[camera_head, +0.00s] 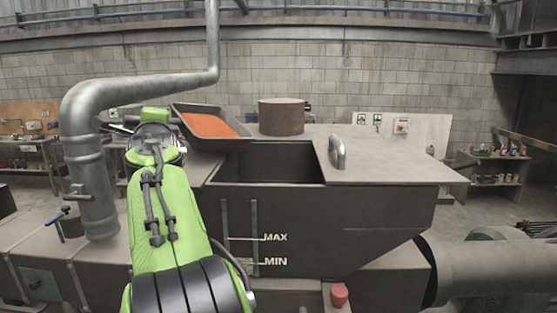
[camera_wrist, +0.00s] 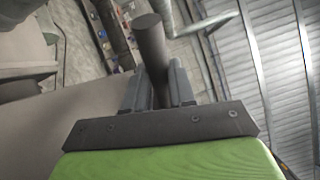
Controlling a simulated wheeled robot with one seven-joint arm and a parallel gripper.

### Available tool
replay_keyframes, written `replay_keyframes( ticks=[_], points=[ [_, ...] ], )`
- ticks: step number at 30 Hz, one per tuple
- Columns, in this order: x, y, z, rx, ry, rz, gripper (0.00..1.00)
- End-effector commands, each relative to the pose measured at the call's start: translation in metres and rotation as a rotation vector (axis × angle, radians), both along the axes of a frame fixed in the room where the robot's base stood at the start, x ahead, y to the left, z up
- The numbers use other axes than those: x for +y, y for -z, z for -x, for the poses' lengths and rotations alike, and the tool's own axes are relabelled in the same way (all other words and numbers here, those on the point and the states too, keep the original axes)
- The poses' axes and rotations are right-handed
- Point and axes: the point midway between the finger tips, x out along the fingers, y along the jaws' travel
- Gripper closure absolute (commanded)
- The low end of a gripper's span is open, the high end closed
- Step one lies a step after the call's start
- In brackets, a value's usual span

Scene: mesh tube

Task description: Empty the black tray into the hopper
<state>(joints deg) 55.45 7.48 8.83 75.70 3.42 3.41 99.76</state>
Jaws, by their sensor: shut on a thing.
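The black tray (camera_head: 207,143) is in the head view, above the back left of the hopper. It holds a layer of orange-red granules (camera_head: 210,125) and looks tilted, with its right end lower. The hopper (camera_head: 340,215) is a dark metal box with an open mouth (camera_head: 265,165) and MAX and MIN marks on its front. The tray's right end is near the mouth's back left corner. In the wrist view, my gripper (camera_wrist: 160,88) is shut on a dark round bar (camera_wrist: 150,45), which appears to be the tray's handle. In the head view, my arm hides the fingers.
A metal lid with a handle (camera_head: 337,152) lies right of the mouth. A brown cylinder (camera_head: 281,117) stands behind it. A thick grey pipe (camera_head: 88,160) rises left of my arm and bends across above the tray. A red knob (camera_head: 339,295) is low in front.

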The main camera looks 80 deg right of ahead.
Motion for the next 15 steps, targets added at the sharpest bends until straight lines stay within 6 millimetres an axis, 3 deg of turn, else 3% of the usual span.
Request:
replay_keyframes(
  ticks=[15],
  points=[
    [0.002, -0.007, 0.013, -0.074, 0.001, 0.012, 1.00]
  ],
)
